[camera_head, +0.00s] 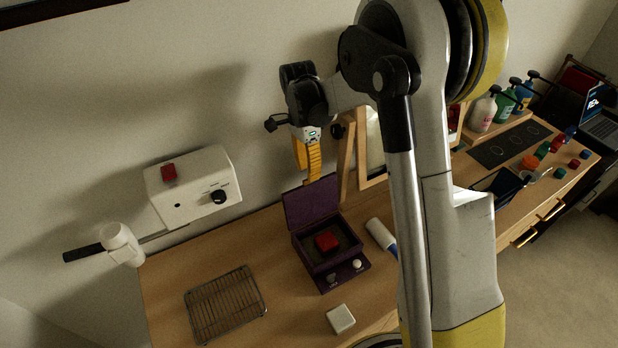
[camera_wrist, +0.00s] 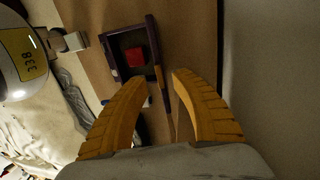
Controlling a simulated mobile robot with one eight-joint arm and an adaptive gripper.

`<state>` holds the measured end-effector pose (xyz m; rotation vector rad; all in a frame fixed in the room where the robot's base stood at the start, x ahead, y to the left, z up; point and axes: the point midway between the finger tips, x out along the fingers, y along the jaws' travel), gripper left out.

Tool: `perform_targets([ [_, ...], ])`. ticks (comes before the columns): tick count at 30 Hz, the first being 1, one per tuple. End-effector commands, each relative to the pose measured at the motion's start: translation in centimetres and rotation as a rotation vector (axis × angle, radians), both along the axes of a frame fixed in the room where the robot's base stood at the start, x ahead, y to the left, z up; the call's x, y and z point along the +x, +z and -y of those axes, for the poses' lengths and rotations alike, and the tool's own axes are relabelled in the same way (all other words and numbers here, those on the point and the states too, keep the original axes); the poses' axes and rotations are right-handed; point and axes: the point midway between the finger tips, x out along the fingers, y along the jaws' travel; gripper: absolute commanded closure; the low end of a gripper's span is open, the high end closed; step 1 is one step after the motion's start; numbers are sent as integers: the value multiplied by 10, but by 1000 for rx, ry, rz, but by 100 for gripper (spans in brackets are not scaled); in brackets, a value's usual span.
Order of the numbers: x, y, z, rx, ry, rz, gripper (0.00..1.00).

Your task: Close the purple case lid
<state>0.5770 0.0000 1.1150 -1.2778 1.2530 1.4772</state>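The purple case (camera_head: 328,262) sits on the wooden desk with its lid (camera_head: 312,204) standing up, open, at the back. A red block (camera_head: 326,241) lies inside the case. In the wrist view the case (camera_wrist: 117,68) shows at the upper middle, with the lid (camera_wrist: 155,45) seen nearly edge-on. My gripper (camera_head: 307,173) has yellow fingers pointing down, just above the lid's top edge. In the wrist view my gripper (camera_wrist: 158,76) is open with nothing held; the lid's edge lines up with the gap between the fingertips. I cannot tell whether a finger touches the lid.
A wooden frame (camera_head: 347,160) stands close right of the lid. A white and blue cylinder (camera_head: 381,236) lies right of the case. A wire rack (camera_head: 226,303) and a white block (camera_head: 341,319) are on the desk in front. A white wall box (camera_head: 190,186) is at left.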

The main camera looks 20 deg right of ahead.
Motion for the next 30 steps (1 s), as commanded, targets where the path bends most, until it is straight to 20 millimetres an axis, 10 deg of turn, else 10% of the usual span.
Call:
perform_targets([
  [16,-5,-26,1,0,1,1,70],
  [19,-5,-26,1,0,1,1,100],
  [30,-5,-26,2,1,1,5,100],
])
